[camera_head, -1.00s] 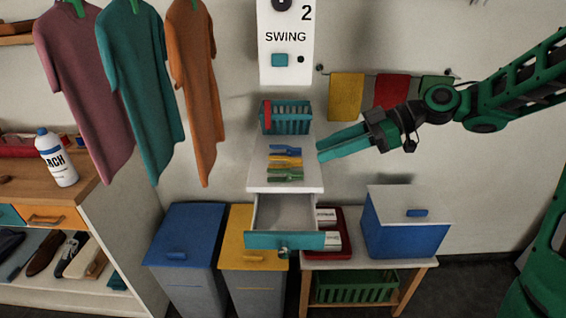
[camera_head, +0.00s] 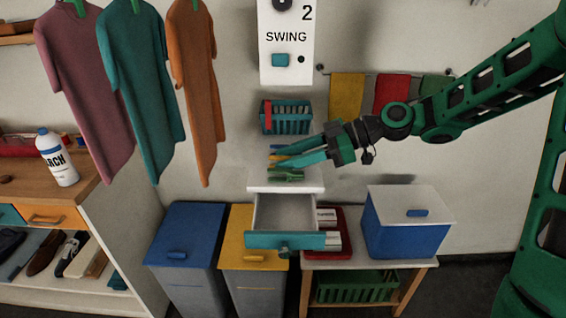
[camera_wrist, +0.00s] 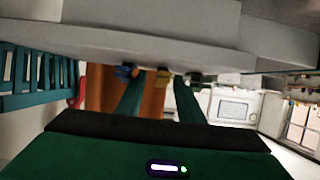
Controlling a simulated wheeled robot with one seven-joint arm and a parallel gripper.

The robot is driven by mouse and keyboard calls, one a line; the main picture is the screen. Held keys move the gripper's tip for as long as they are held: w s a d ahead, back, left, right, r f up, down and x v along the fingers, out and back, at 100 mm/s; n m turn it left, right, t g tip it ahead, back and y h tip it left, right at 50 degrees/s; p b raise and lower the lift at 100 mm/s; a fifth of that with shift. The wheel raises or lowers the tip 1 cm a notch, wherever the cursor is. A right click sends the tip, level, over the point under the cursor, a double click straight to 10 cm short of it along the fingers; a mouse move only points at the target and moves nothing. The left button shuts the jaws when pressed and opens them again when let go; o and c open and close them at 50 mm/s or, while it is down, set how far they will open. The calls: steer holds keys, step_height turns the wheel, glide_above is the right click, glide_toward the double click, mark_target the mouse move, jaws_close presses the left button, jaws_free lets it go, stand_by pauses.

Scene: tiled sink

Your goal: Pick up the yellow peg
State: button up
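The yellow peg (camera_wrist: 164,76) lies on the white ledge, between a blue peg (camera_wrist: 123,71) and a green peg (camera_wrist: 201,79). In the wrist view it appears between my two fingertips, beyond them. My gripper (camera_head: 273,160) is open and empty, with its teal fingers reaching over the pegs from the right. In the head view the fingers hide most of the yellow peg and part of the blue one. The green peg (camera_head: 287,178) shows in front of the fingers. I cannot tell whether the fingers touch any peg.
A blue box (camera_head: 405,230) with a white lid stands at the right. Shirts hang at the left. The space right of the ledge is free.

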steer(key=shift+a+f, duration=0.2)
steer(key=shift+a, duration=0.25)
jaws_close()
steer(key=shift+r, duration=0.15)
